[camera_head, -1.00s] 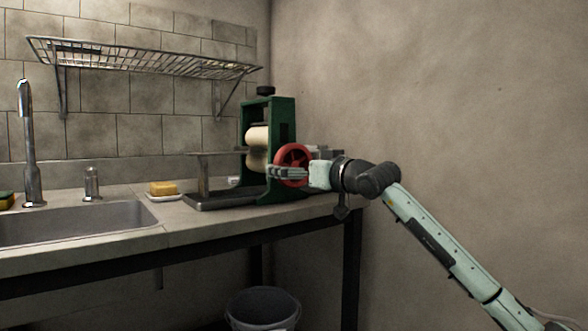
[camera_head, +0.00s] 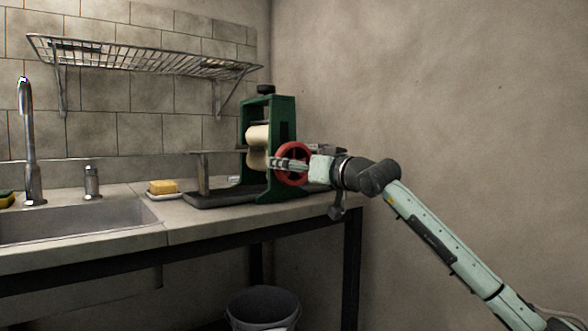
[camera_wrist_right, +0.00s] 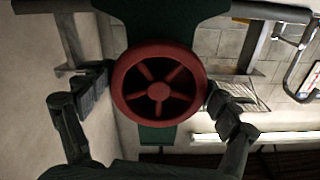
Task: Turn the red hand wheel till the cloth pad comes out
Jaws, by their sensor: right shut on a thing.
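The red hand wheel (camera_head: 293,178) is on the right side of a green-framed roller press (camera_head: 284,120) on the counter. Cream rollers (camera_head: 257,135) sit inside the frame. My right gripper (camera_head: 288,164) reaches in from the right and is shut on the wheel. In the right wrist view, the wheel (camera_wrist_right: 160,91) fills the space between the two fingers of the gripper (camera_wrist_right: 158,84), one on each side of its rim. My left gripper is not in view.
A flat plate (camera_head: 215,153) stands left of the rollers over a dark tray (camera_head: 215,199). Yellow soap (camera_head: 162,187) sits on a dish to the left, beside the sink (camera_head: 80,222). A wire rack (camera_head: 140,57) hangs above. A bucket (camera_head: 263,306) stands below the counter.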

